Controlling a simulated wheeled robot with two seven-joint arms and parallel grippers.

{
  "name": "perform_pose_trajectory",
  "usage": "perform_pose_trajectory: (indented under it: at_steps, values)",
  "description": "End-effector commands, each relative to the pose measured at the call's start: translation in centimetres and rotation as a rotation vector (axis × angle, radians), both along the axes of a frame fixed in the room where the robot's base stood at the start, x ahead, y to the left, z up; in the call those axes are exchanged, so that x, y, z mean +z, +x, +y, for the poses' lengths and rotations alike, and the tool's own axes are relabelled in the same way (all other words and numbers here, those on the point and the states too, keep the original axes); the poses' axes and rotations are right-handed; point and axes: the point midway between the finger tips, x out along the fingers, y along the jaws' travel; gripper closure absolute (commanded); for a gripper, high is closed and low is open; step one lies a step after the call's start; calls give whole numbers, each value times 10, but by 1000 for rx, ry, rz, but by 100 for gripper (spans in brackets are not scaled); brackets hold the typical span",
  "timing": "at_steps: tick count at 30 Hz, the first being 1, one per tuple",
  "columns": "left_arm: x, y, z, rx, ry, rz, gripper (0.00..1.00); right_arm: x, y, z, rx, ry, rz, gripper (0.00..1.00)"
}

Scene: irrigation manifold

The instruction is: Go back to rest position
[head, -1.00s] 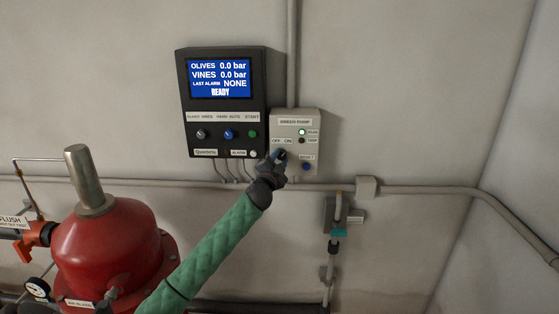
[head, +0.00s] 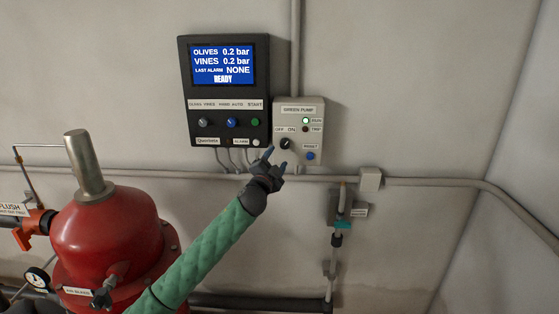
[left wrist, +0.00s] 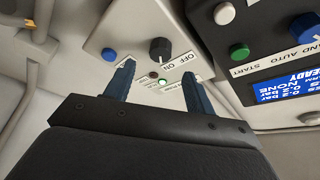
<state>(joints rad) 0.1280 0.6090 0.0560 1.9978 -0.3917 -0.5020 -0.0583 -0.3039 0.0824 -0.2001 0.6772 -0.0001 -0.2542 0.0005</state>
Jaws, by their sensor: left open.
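My left gripper (head: 276,160) is open and empty in the head view, at the end of the green-sleeved arm. It is just below and left of the black OFF/ON knob (head: 285,144) on the grey green-pump box (head: 313,118). In the left wrist view the two blue fingers (left wrist: 158,70) stand apart, with the knob (left wrist: 160,50) beyond them and nothing between them. The green RUN lamp (head: 306,121) is lit. My right gripper is not in view.
A dark controller panel (head: 222,90) reads 0.2 bar for olives and vines, and READY. A grey conduit (head: 430,182) runs along the wall, with a valve (head: 343,225) below. Wall at right is bare.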

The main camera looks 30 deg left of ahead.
Motion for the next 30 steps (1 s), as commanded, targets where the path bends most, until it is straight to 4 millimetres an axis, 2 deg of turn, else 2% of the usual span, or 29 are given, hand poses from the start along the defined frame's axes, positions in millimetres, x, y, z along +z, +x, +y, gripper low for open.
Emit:
perform_pose_trajectory:
  at_steps: [8, 21, 26, 28, 30]
  values:
    - [-2, -10, -3, 0, 1, 0, 45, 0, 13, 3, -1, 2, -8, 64]
    - [-2, -10, -3, 0, 1, 1, 45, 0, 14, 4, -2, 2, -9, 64]
    - [-4, -10, 0, 8, -16, 7, 45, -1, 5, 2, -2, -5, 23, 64]
    - [-8, -10, 3, 17, -44, 22, 45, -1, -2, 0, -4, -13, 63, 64]
    - [-28, -4, 15, 38, -90, 63, 45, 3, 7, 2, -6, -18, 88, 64]
